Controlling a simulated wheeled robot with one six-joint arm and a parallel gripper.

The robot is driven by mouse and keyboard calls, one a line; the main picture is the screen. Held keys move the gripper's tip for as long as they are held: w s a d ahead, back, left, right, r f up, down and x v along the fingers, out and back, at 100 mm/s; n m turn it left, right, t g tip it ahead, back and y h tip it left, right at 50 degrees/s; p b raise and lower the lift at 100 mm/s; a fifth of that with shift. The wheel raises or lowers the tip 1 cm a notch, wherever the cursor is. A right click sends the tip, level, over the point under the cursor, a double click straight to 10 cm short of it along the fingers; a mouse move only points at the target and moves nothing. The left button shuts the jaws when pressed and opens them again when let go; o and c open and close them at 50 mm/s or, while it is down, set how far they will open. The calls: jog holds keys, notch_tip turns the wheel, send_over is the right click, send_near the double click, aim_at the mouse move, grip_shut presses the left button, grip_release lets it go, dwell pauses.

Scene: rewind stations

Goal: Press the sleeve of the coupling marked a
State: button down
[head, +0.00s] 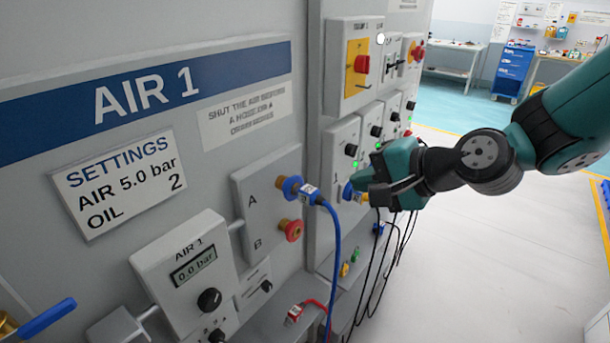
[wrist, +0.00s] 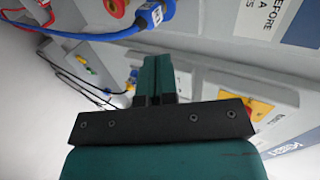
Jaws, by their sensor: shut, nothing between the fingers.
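The coupling marked A (head: 291,188) has a blue sleeve and sits on a grey plate on the AIR 1 panel. A blue hose (head: 335,240) with a tagged end fitting is plugged into it. The tagged fitting also shows at the top of the wrist view (wrist: 152,14). The red coupling marked B (head: 291,230) is just below, with nothing plugged in. My gripper (head: 358,184) is shut and empty, to the right of coupling A and apart from it. In the wrist view its fingers (wrist: 160,62) are together. Part of the neighbouring panel is hidden behind my gripper.
The AIR 1 gauge box (head: 192,270) reads 0.0 bar. A blue valve lever (head: 45,318) is at lower left. A red-ended hose (head: 295,314) lies below the couplings. Black cables hang below my gripper. Another panel with a red knob (head: 361,64) stands behind.

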jog(key=p, duration=0.3)
send_near(295, 180)
jog(key=f, duration=0.1)
jog(key=a+f, duration=0.1)
jog(key=shift+w+a+f, duration=0.1)
jog(key=shift+w+f, duration=0.25)
jog(key=w+a+p, duration=0.2)
jog(key=a, duration=0.1)
jog(key=shift+w+f, duration=0.15)
jog(key=shift+f, duration=0.05)
jog(key=shift+w+a+f, duration=0.15)
jog(key=shift+w+a, duration=0.2)
